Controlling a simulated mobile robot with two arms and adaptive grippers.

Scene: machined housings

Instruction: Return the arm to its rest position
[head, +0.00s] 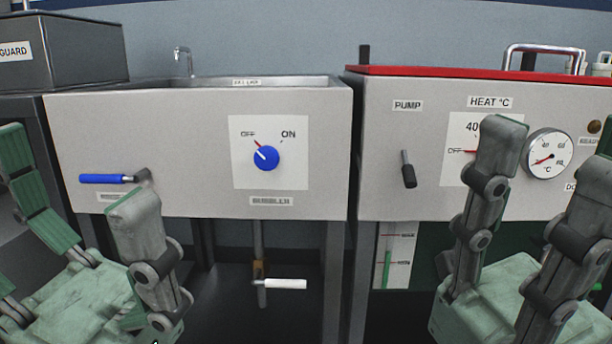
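My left gripper (74,168) is at the lower left in the head view, its fingers spread wide with nothing between them. It is in front of the left sink unit (200,110), near the blue lever (103,178). My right gripper (556,138) is at the lower right, fingers apart and empty, in front of the red-topped heating unit (430,135). Its left finger covers part of the heat dial plate (458,128). I cannot tell whether either gripper touches a panel. The arms behind the grippers are mostly out of view.
The sink panel has a blue OFF/ON knob (266,158); a white-handled valve (286,284) is below. The heating unit has a black pump lever (408,170) and a round gauge (547,154). A grey guard box (75,52) stands far left. Space between the grippers is clear.

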